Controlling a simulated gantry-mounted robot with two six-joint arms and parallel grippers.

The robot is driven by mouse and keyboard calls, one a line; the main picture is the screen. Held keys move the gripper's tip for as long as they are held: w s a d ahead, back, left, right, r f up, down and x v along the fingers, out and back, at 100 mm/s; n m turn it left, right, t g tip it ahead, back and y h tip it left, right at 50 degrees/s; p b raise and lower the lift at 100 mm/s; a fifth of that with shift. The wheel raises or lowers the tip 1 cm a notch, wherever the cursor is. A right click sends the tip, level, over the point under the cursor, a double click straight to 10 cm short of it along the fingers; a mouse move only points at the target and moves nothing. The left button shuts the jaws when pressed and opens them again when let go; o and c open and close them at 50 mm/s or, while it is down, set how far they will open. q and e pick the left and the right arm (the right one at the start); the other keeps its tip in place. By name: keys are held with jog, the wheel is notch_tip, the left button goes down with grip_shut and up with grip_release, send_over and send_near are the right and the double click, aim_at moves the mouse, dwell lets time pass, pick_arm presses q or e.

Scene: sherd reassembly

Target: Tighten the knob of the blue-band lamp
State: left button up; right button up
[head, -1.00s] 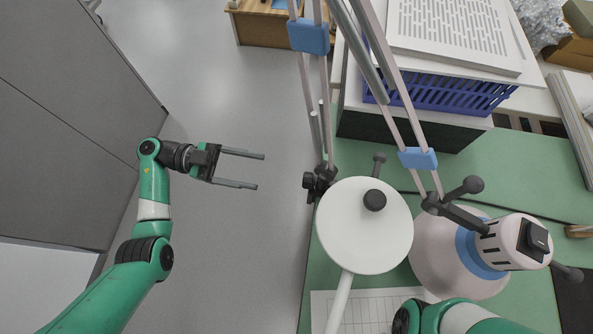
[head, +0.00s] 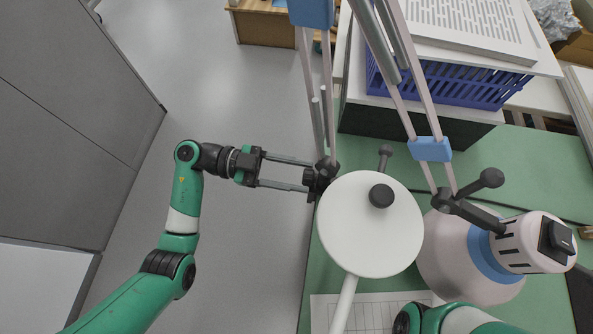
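The lamp with a blue band (head: 490,252) has a pale shade and a black switch box, at the right of the head view. A dark ball-ended knob (head: 491,178) sticks up at its arm joint. A second lamp with a round white head (head: 365,240) stands left of it, with a dark joint knob (head: 318,178) at its arm's lower end. My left gripper (head: 308,175) is open, its fingertips pointing right, right at that dark joint knob; I cannot tell whether they touch it. My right arm shows at the bottom right, its gripper out of view.
The lamps' arms cross the upper middle, with blue clips (head: 430,149). A blue crate (head: 460,85) with a white slotted lid stands behind. A gridded sheet (head: 375,312) lies on the green bench (head: 545,165). The grey floor left of the bench is clear.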

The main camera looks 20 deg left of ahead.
pick_arm(q)
grip_shut()
jog(key=m+p, duration=0.2)
jog(key=m, duration=0.2)
jog(key=shift+p, duration=0.4)
jog(key=shift+o, duration=2)
grip_release()
jog(key=p+v, duration=0.2)
jog(key=v, duration=0.9)
jog(key=shift+s+a, duration=0.15)
jog(key=shift+a, duration=0.15)
